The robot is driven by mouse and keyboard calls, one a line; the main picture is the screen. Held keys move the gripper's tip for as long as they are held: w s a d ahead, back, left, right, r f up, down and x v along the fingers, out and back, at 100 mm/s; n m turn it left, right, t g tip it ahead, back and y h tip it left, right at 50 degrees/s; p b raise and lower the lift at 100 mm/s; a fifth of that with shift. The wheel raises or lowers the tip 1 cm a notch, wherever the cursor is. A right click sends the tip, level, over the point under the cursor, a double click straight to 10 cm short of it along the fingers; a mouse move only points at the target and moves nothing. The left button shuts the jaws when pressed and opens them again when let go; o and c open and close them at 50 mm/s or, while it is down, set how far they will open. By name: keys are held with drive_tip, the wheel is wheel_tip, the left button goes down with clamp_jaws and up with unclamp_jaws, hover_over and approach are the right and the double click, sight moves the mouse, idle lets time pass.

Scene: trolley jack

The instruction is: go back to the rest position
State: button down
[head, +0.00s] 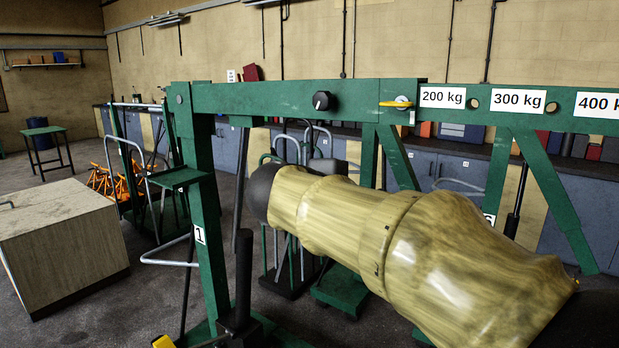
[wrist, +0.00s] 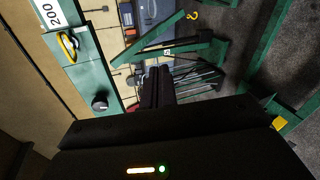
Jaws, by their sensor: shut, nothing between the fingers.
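My gripper (wrist: 156,80) points forward in the wrist view, its dark fingers together and nothing between them. In the head view my arm reaches from the lower right to the middle, and its dark far end hides the fingers. A green hoist frame (head: 290,97) stands close by, its boom crossing above my arm. The boom carries labels from 200 kg to 400 kg, a black knob (head: 323,101) and a yellow-handled pin (head: 397,104). In the wrist view the knob (wrist: 99,103) and the yellow pin (wrist: 69,46) are left of the fingers, apart from them.
A wood-topped cabinet (head: 60,240) stands at the left, and a small green table (head: 45,148) behind it. Orange stands (head: 105,183) are on the floor. Blue cupboards (head: 440,173) line the back wall. Some floor is open between the cabinet and the hoist.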

drive_tip(key=s+d+f+m+g+y, duration=0.2)
drive_tip(key=s+f, duration=0.4)
drive_tip(key=f, duration=0.6)
drive_tip(key=s+d+f+m+g+y, duration=0.3)
drive_tip(key=s+f+m, duration=0.3)
drive_tip(key=f, duration=0.5)
drive_tip(key=s+d+f+m+g+y, duration=0.2)
drive_tip(key=s+f+m, duration=0.3)
drive_tip(key=f, duration=0.7)
drive_tip(key=shift+s+d+f+g+y, duration=0.4)
drive_tip(key=shift+s+g, duration=0.1)
drive_tip(key=shift+g, duration=0.4)
drive_tip(key=shift+r, duration=0.1)
